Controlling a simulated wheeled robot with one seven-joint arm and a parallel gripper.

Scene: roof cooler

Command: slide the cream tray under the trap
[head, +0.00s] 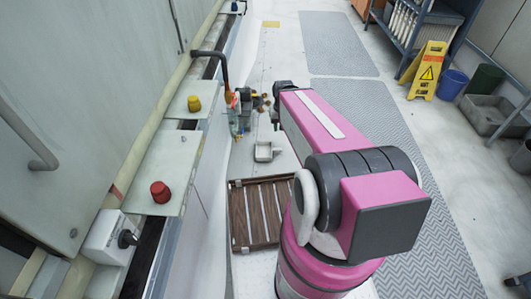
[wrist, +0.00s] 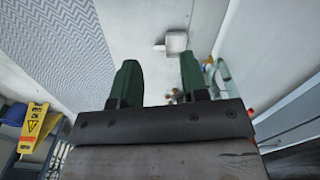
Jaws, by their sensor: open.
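The small cream tray (head: 264,151) lies on the floor beside the machine's base, in the middle of the head view. The wrist view shows the tray (wrist: 173,42) beyond the fingers, apart from them. What looks like the trap (head: 236,118), a clear piece with small coloured fittings, hangs by the machine's side, up and left of the tray in the picture. Part of it shows at the right finger in the wrist view (wrist: 221,78). My gripper (wrist: 158,82) is open, its two green fingers apart with nothing between them. In the head view my arm largely hides it.
A brown slatted rack (head: 262,212) lies on the floor nearer than the tray. The machine (head: 100,110) walls off the left. A yellow wet-floor sign (head: 427,72) and blue bucket (head: 452,84) stand at the right. Grey mats (head: 338,43) cover part of the floor.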

